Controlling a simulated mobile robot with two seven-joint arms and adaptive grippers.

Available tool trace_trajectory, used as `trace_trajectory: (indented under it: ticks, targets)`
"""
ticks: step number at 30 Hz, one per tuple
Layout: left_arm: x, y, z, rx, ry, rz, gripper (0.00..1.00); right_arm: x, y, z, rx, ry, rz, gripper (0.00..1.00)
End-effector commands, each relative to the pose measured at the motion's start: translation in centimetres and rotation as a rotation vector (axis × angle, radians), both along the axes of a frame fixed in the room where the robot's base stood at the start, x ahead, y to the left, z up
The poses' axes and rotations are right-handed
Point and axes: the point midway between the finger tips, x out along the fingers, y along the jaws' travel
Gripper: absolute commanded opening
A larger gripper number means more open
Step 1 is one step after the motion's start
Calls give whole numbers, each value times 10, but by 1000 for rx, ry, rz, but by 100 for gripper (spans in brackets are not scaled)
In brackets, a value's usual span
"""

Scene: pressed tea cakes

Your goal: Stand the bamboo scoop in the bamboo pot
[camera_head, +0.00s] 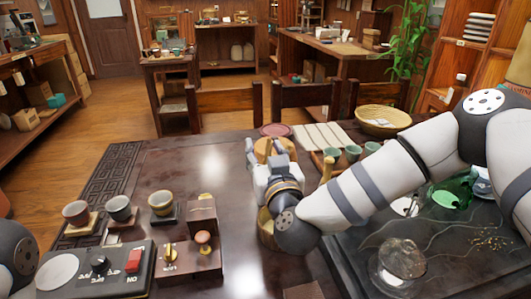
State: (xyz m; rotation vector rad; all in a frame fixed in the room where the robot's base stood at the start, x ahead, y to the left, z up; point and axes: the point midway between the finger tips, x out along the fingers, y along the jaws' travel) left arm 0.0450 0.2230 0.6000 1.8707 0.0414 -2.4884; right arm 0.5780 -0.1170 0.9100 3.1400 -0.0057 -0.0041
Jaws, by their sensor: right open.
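My right gripper (264,158) is over the middle of the dark table, its fingers pointing toward the far side. It is open, and I see nothing held in it. A tan, rounded thing (266,228), which looks like the bamboo pot, stands on the table just left of my right wrist and is partly hidden by it. A thin upright bamboo-coloured piece (327,168) shows right of the gripper, above my forearm. It may be the scoop, but its lower end is hidden and I cannot tell. My left gripper is out of view.
Several cups on small stands (119,209) and a black switch box (95,272) are at the left. A dark tea tray (350,262) with a glass vessel (398,263) is at the right. Green cups (352,153) and a basket (383,121) stand behind. The table's far left is clear.

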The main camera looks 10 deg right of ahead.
Motion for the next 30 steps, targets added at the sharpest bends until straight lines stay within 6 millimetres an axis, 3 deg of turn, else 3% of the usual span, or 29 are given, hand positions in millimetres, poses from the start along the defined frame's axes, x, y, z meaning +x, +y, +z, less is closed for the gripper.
trace_trajectory:
  ticks: [4,12,15,20,30]
  targets:
    - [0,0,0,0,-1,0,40,-17,1,1,-1,0,3,42]
    - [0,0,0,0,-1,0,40,-89,2,0,-2,3,5,42]
    - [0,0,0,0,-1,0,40,-107,1,-1,0,3,4,42]
    - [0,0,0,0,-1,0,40,-120,1,0,-1,2,1,42]
    - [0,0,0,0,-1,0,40,-120,0,0,0,1,0,42]
